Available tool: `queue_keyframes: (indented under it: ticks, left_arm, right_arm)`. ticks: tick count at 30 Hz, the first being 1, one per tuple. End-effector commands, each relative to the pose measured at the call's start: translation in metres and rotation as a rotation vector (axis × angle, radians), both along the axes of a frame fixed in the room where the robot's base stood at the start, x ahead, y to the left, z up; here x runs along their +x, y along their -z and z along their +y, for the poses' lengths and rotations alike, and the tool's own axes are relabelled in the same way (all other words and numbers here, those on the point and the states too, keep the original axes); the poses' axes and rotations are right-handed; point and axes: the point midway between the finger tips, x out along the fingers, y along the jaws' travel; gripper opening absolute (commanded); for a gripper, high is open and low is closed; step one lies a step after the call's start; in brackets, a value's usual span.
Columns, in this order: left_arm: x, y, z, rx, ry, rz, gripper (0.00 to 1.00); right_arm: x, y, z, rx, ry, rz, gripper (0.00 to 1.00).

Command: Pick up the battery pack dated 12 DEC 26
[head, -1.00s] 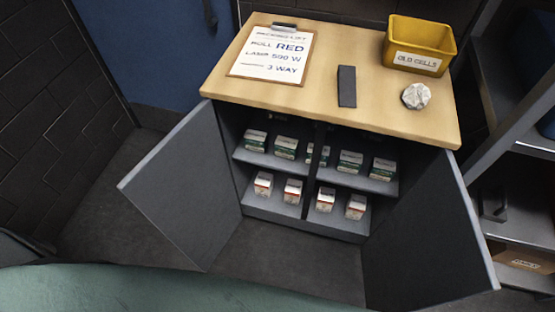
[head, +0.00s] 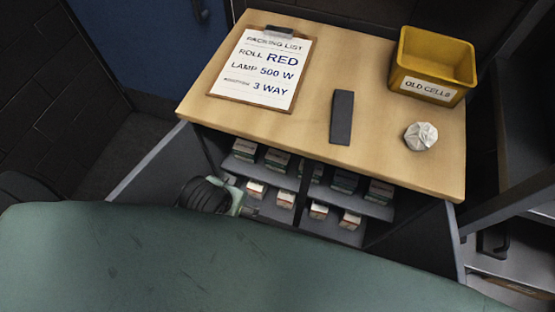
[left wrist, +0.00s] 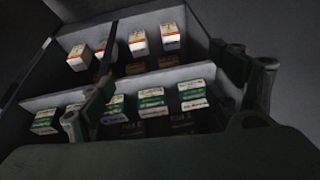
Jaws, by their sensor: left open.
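Small boxed packs stand in two rows in the open cabinet. White-and-green packs (head: 380,191) are on the upper shelf, white-and-red packs (head: 350,220) on the lower one. Both rows show in the left wrist view, green packs (left wrist: 152,101) nearer the bottom of the picture and red-marked packs (left wrist: 138,44) above. Their dates are too small to read, so I cannot tell which is dated 12 DEC 26. My left gripper (left wrist: 168,95) is open and empty, its fingers spread before the green packs. In the head view it is at the cabinet's left opening, mostly hidden. My right gripper is not in view.
Both cabinet doors stand open. The wooden top (head: 385,140) holds a clipboard (head: 262,105) with a packing list, a dark bar (head: 342,117), a crumpled ball (head: 421,136) and a yellow OLD CELLS bin (head: 428,90). A central upright (head: 303,190) divides the cabinet opening.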

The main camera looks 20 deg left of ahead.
Motion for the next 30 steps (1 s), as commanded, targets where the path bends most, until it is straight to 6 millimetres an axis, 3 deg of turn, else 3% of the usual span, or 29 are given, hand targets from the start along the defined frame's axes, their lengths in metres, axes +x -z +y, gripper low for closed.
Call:
queue_keyframes:
  ticks: [4, 11, 21, 30]
  left_arm:
    - [0.024, -0.012, -0.001, 0.025, -0.066, -0.084, 0.84]
    - [0.064, -0.005, -0.008, 0.041, -0.147, -0.234, 0.84]
    - [0.134, 0.036, -0.032, -0.018, -0.120, -0.546, 0.84]
    - [0.152, 0.068, -0.042, -0.102, -0.039, -0.624, 0.84]
  right_arm:
    - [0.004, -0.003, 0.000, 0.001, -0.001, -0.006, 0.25]
    - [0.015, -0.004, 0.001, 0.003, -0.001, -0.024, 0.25]
    - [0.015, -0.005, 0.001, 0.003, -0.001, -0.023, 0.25]
    - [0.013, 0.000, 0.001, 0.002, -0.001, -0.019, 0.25]
